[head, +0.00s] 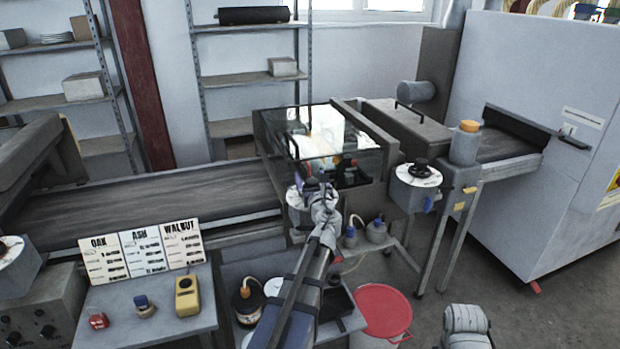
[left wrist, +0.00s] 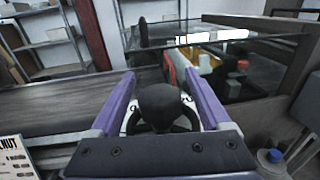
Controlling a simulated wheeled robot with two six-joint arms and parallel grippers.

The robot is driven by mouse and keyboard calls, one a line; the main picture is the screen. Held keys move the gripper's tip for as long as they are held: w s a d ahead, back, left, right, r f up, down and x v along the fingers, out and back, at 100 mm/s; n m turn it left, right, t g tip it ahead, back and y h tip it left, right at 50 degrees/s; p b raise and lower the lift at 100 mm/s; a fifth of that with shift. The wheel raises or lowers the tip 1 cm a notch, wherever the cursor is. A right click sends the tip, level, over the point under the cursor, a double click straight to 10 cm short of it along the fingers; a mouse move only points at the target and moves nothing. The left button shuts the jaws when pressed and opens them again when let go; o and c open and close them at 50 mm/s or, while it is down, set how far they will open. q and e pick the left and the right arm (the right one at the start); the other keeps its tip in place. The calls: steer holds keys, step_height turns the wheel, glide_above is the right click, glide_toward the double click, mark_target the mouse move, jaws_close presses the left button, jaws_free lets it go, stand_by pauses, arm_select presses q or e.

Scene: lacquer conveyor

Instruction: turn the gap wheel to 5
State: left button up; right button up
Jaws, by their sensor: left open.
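My left gripper (head: 314,188) reaches to the front of the glass-covered machine, over a white dial (head: 294,198) that it partly hides. In the left wrist view, my left gripper (left wrist: 160,78) is open, with its purple fingers on either side of a black wheel knob (left wrist: 165,104). Whether the fingers touch the knob I cannot tell. The white dial (left wrist: 128,118) shows behind the knob; its setting is not readable. Another black wheel on a white dial (head: 418,171) is on the box to the right. No label tells which is the gap wheel.
The glass-covered machine (head: 268,135) stands behind the gripper, with the conveyor (head: 150,200) to its left. Cards for oak, ash and walnut (head: 140,250) stand on a small table at lower left. A red bucket (head: 383,310) and bottles (head: 376,231) are below.

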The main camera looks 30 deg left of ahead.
arm_select(q)
steer(key=shift+w+a, duration=0.2)
steer(key=shift+c, duration=0.4)
jaws_close()
